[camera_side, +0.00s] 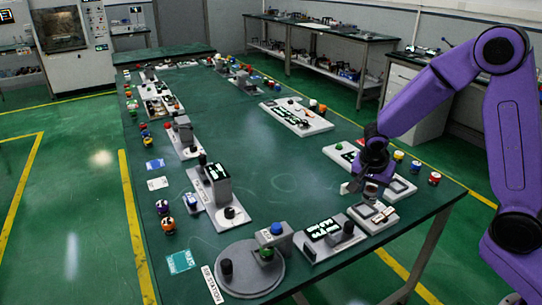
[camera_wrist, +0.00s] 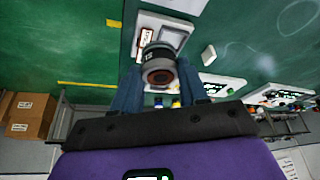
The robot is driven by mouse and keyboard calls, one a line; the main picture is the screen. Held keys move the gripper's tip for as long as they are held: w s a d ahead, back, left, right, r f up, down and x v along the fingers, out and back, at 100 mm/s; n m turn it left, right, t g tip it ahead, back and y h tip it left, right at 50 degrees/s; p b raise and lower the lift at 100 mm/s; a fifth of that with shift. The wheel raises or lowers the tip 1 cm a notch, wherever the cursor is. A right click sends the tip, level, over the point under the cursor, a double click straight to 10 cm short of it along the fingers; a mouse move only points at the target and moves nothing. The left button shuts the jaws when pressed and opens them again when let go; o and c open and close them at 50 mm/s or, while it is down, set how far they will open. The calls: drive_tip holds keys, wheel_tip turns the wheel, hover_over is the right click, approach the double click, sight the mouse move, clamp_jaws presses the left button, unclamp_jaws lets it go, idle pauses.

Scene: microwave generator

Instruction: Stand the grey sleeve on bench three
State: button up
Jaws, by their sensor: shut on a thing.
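My gripper (camera_side: 370,184) is low over the right side of the green table in the side view. In the wrist view my gripper (camera_wrist: 160,84) has its two fingers shut on either side of the grey sleeve (camera_wrist: 160,60). The sleeve is a short grey cylinder with a dark reddish-brown round opening facing the camera and small dark markings on its side. In the side view the sleeve (camera_side: 371,192) is small and partly hidden by the fingers. A pale plate (camera_wrist: 187,20) lies behind it in the wrist view; I cannot tell whether they touch. I cannot tell which station is bench three.
Pale stations line the table: one with a screen (camera_side: 330,232), one with a square pad (camera_side: 372,216), and a round grey base (camera_side: 250,272) with a blue-topped arm. A tall grey block (camera_side: 217,184) stands at left. Small coloured pots (camera_side: 434,178) stand near the right edge. The table's middle is clear.

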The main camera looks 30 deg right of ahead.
drive_tip(key=w+f, duration=0.3)
drive_tip(key=w, duration=0.2)
drive_tip(key=w+a+f, duration=0.1)
drive_tip(key=w+f, duration=0.2)
drive_tip(key=w, duration=0.3)
drive_tip(key=w+a+f, duration=0.1)
drive_tip(key=w+f, duration=0.3)
drive_tip(key=w, duration=0.1)
drive_tip(key=shift+w+a, duration=0.1)
drive_tip(key=shift+w, duration=0.2)
drive_tip(key=shift+w+f, duration=0.3)
drive_tip(key=shift+f, duration=1.65)
drive_tip(key=shift+f, duration=0.15)
drive_tip(key=o, duration=1.2)
